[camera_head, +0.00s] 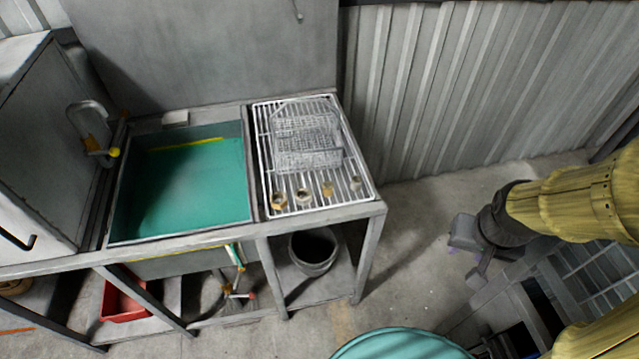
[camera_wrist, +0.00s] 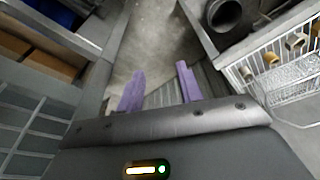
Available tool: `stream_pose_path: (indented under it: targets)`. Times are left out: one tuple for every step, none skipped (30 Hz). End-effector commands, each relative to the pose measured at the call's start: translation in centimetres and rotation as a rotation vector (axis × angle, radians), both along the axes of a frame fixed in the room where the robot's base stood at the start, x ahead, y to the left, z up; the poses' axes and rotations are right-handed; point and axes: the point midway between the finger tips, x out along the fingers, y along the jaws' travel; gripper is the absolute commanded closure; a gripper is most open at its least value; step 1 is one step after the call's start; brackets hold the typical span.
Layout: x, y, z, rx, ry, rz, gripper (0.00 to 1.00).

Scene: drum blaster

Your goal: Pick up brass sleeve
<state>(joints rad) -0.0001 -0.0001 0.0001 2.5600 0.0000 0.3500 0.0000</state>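Several small brass-coloured fittings stand in a row on the front of a white wire rack (camera_head: 262,150). The leftmost (camera_head: 279,199), a ring-like one (camera_head: 303,196), a slim one (camera_head: 327,189) and the rightmost (camera_head: 355,183) are too small for me to tell which is the brass sleeve. In the wrist view, fittings show at the upper right, including one brass piece (camera_wrist: 271,60). My gripper (camera_wrist: 160,86) has two purple fingers spread apart with nothing between them. In the head view, my gripper (camera_head: 464,256) is right of the rack, well apart from it, over the floor.
A wire mesh basket (camera_head: 305,135) sits on the rack behind the fittings. A teal-lined sink (camera_head: 190,190) is left of the rack. A dark bucket (camera_head: 314,252) stands on the lower shelf. A teal round top (camera_head: 400,345) is at the bottom. Floor between bench and gripper is clear.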

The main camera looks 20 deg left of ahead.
Motion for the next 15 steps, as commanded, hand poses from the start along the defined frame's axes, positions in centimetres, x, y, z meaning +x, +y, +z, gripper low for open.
stream_pose_path:
  targets:
    - [0.0,0.0,0.0,0.0,0.0,0.0,0.64]
    - [0.0,0.0,0.0,0.0,0.0,0.0,0.64]
    - [0.0,0.0,0.0,0.0,0.0,0.0,0.64]
    - [0.0,0.0,0.0,0.0,0.0,0.0,0.64]
    - [0.0,0.0,0.0,0.0,0.0,0.0,0.64]
    - [0.0,0.0,0.0,0.0,0.0,0.0,0.64]
    - [0.0,0.0,0.0,0.0,0.0,0.0,0.64]
    - [0.0,0.0,0.0,0.0,0.0,0.0,0.58]
    - [0.0,0.0,0.0,-0.001,0.001,0.003,0.5]
    - [0.1,0.1,-0.1,-0.002,0.003,0.009,0.46]
    - [0.1,0.2,-0.1,-0.006,0.006,0.019,0.46]
    - [0.3,0.4,-0.2,-0.011,0.013,0.039,0.46]
    - [0.4,0.6,-0.4,-0.017,0.019,0.061,0.46]
    - [0.6,0.9,-0.6,-0.026,0.029,0.089,0.46]
    - [0.8,1.6,-0.8,-0.041,0.043,0.139,0.46]
